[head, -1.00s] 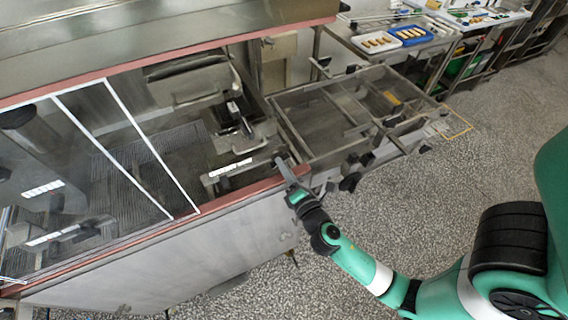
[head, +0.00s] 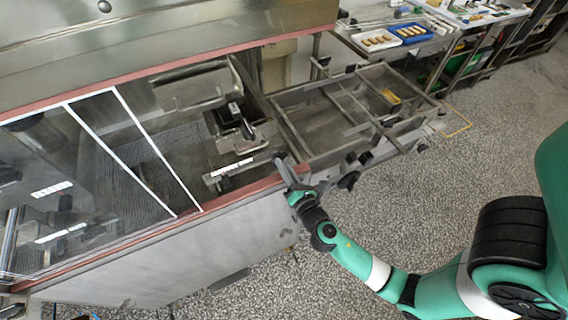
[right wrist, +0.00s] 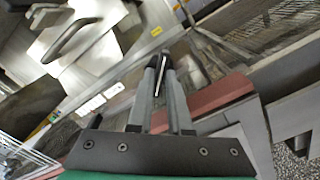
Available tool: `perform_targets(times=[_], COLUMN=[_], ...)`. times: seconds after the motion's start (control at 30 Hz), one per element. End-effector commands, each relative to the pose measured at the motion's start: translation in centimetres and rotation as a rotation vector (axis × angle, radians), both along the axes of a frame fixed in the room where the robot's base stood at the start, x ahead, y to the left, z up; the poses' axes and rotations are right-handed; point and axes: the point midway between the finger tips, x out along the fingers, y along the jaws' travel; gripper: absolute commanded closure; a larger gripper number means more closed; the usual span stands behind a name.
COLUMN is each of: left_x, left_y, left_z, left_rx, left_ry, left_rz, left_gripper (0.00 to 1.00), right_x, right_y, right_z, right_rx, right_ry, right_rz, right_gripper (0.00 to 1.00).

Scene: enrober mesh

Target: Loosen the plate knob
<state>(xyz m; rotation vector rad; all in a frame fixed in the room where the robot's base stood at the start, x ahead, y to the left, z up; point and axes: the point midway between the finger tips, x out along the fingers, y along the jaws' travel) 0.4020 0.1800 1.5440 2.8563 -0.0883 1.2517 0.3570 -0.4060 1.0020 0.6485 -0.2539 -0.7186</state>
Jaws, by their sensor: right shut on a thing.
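My right gripper (head: 284,172) reaches over the red front edge of the machine, at its right end. In the right wrist view its two grey fingers come together at the tips (right wrist: 161,72). They are shut on a small dark knob (right wrist: 165,60), which I take to be the plate knob. The fingers hide most of it, and I cannot tell how far it is turned. In the head view the knob is too small to make out clearly at the fingertips. My left gripper is not in view.
The enrober's red rail (head: 245,193) runs under my right gripper. Glass panels with white edges (head: 150,145) cover the left part. A metal frame table (head: 345,115) adjoins on the right, with dark knobs (head: 349,180) on its near side. The speckled floor (head: 420,200) is open.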

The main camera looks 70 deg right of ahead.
Motion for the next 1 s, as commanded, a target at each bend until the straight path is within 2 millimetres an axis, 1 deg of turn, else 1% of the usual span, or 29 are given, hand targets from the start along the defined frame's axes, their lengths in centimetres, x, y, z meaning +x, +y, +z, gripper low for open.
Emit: perform_targets(times=[0.03, 0.57, 1.0], left_x=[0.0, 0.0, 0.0], left_y=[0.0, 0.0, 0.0], left_z=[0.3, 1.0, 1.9], left_rx=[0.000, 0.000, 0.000], left_ry=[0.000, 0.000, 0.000], left_rz=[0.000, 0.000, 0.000], left_gripper=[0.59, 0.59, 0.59], right_x=[0.0, 0.0, 0.0], right_y=[0.0, 0.0, 0.0], right_z=[0.1, 0.1, 0.2], right_rx=[-0.017, -0.110, -0.228], right_ry=[0.016, 0.101, 0.210], right_rz=[0.000, -0.001, 0.000], right_gripper=[1.00, 1.00, 1.00])
